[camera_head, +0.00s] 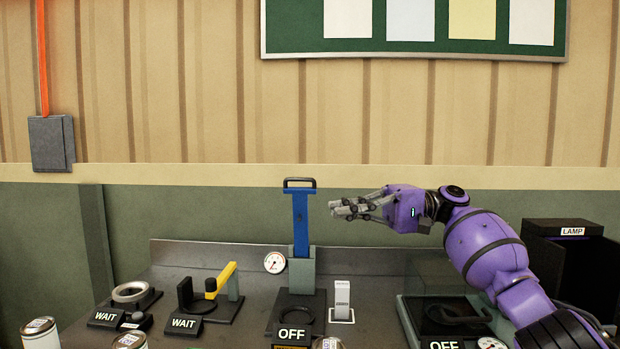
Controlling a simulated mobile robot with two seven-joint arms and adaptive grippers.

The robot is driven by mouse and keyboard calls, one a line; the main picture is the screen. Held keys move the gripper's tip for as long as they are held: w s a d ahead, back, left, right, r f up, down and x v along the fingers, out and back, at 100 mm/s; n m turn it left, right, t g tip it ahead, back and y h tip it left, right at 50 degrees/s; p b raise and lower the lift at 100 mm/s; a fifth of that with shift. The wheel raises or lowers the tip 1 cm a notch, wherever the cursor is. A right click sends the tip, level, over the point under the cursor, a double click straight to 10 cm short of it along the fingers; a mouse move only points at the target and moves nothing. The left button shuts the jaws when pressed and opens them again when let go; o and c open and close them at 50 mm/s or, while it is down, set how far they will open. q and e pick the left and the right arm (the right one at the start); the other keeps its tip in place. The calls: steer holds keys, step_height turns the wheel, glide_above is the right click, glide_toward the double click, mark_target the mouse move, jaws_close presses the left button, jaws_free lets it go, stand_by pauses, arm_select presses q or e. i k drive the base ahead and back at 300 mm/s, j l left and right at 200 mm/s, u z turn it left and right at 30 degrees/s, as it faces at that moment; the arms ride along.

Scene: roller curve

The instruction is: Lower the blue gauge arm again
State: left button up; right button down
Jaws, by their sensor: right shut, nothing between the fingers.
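The blue gauge arm (301,222) stands upright from a grey-green post on the bench, with a black handle loop (299,184) at its top. A small round dial (274,263) sits just left of its foot, and an OFF label (295,334) is in front of its base. My right gripper (338,209) is shut and empty, its fingers pointing left. It appears just right of the blue arm's upper part, below the handle; I cannot tell whether it touches. My left gripper is not in view.
Left on the bench are a yellow lever (222,278) and a ring fixture (131,292), both with WAIT labels. A white block (342,297) stands right of the gauge base. A black LAMP box (573,265) is at the far right. Cans stand front left.

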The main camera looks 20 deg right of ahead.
mark_target(300, 205)
steer(key=i+l, duration=0.25)
steer(key=i, duration=0.2)
steer(key=i+l, duration=0.3)
steer(key=i, duration=0.15)
steer(key=i+l, duration=0.25)
steer(key=i, duration=0.2)
